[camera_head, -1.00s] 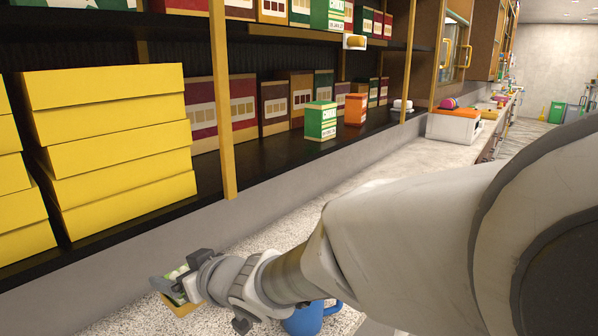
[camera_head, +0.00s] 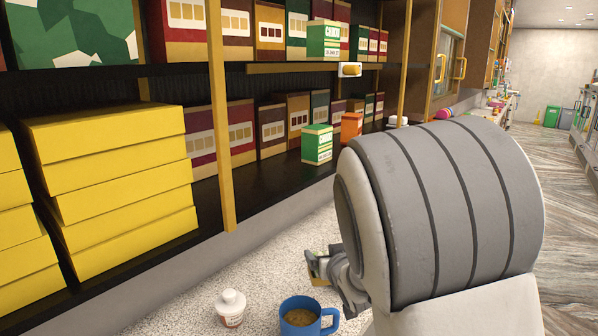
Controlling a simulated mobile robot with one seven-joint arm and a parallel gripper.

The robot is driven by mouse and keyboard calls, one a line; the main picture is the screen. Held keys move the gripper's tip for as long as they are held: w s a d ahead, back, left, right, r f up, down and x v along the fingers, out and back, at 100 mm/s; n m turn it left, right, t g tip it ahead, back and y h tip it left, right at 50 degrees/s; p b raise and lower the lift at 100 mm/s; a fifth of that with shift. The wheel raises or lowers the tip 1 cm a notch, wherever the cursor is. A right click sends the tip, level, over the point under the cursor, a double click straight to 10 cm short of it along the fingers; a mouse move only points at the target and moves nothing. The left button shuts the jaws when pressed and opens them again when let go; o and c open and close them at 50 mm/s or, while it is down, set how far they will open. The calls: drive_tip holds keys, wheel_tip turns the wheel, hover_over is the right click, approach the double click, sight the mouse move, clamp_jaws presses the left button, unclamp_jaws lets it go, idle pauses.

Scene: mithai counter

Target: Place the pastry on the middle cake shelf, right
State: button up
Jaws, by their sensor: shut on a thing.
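My gripper (camera_head: 316,262) is low over the speckled counter, left of my arm. It is shut on a small green and tan thing (camera_head: 319,270), probably the pastry; my arm hides part of it, so its shape is unclear. The lower visible shelf (camera_head: 265,178) is black and holds a green box (camera_head: 317,144) and an orange box (camera_head: 351,127) toward the right. Another shelf (camera_head: 290,67) with a wooden edge runs above it. I cannot tell which of them is the middle one. The held thing is below and in front of the lower shelf.
Yellow boxes (camera_head: 112,190) are stacked on the left. A wooden post (camera_head: 218,130) stands before the shelves. A blue mug (camera_head: 306,318) and a small white lidded jar (camera_head: 231,308) stand on the counter (camera_head: 262,262). Bare shelf shows between the post and the green box.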

drive_tip(key=d+m+h, duration=0.2)
drive_tip(key=d, duration=0.5)
drive_tip(key=s+f, duration=0.1)
drive_tip(key=f, duration=0.3)
drive_tip(key=s+f, duration=0.2)
drive_tip(key=f, duration=0.2)
drive_tip(key=s+f, duration=0.2)
drive_tip(key=f, duration=0.2)
drive_tip(key=shift+d+f, duration=0.25)
drive_tip(key=shift+s+f, duration=0.2)
drive_tip(key=shift+s, duration=0.05)
drive_tip(key=shift+r, duration=0.1)
